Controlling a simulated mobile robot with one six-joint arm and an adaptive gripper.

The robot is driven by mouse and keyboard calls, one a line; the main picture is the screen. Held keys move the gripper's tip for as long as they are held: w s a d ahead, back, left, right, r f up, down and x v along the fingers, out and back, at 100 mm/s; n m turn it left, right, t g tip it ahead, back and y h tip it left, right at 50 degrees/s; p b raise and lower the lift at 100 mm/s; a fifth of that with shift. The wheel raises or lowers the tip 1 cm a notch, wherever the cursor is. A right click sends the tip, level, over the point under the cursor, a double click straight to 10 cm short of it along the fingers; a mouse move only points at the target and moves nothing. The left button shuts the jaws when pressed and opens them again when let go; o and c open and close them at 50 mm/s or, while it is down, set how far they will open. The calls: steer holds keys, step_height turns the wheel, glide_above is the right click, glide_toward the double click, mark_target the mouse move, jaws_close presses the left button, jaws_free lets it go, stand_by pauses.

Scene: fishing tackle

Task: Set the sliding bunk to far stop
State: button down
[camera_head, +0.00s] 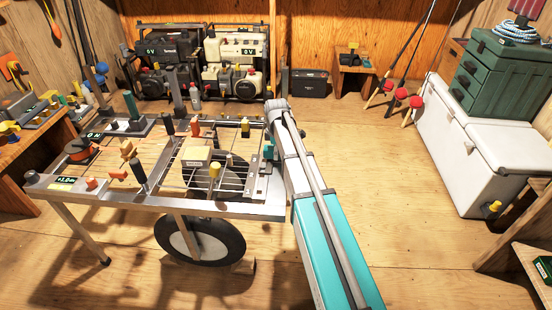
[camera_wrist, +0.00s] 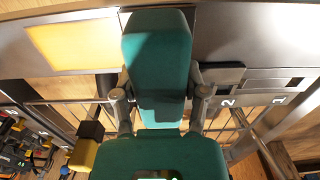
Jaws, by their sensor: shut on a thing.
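The sliding bunk appears as a teal padded block (camera_wrist: 157,45) in the wrist view, standing over a metal frame with thin rails. In the head view a small teal part (camera_head: 268,151) shows at the right end of the metal trailer-like bench, beside my arm. My gripper (camera_wrist: 163,97) has one grey finger on each side of the teal block and is shut on it. A second teal surface fills the bottom centre of the wrist view and hides what lies below. A plate marked "2" and "1" (camera_wrist: 252,100) lies to the right of the block. My arm largely hides the gripper in the head view.
The bench (camera_head: 165,207) carries several knobs, posts and a tan block (camera_head: 196,154). A yellow and black knob (camera_wrist: 84,152) is at lower left of the block in the wrist view. A white cooler (camera_head: 480,150) stands right; the floor between is clear.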

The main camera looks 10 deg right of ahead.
mark_target(276, 167)
steer(key=w+d, duration=0.1)
steer(key=w, duration=0.2)
steer(key=w+d, duration=0.1)
steer(key=w, duration=0.2)
steer(key=w+d, duration=0.1)
steer(key=w, duration=0.3)
steer(key=shift+d, duration=0.15)
steer(key=shift+c, duration=0.6)
jaws_free()
steer(key=shift+w, duration=0.1)
steer(key=shift+s, duration=0.3)
steer(key=s+a, duration=0.1)
steer(key=s, duration=0.3)
steer(key=s+a, duration=0.2)
steer(key=s, duration=0.3)
steer(key=s+a, duration=0.1)
steer(key=s, duration=0.3)
steer(key=shift+s+a, duration=0.3)
steer(key=shift+s, duration=0.1)
steer(key=shift+r+p, duration=0.5)
step_height(276, 167, up, 13)
steer(key=p, duration=1.3)
steer(key=s+a+m, duration=0.1)
steer(key=s+m, duration=0.4)
steer(key=s, duration=0.6)
steer(key=shift+s+a+r+m, duration=0.15)
steer(key=shift+a+r+m, duration=0.1)
steer(key=shift+a+m, duration=0.1)
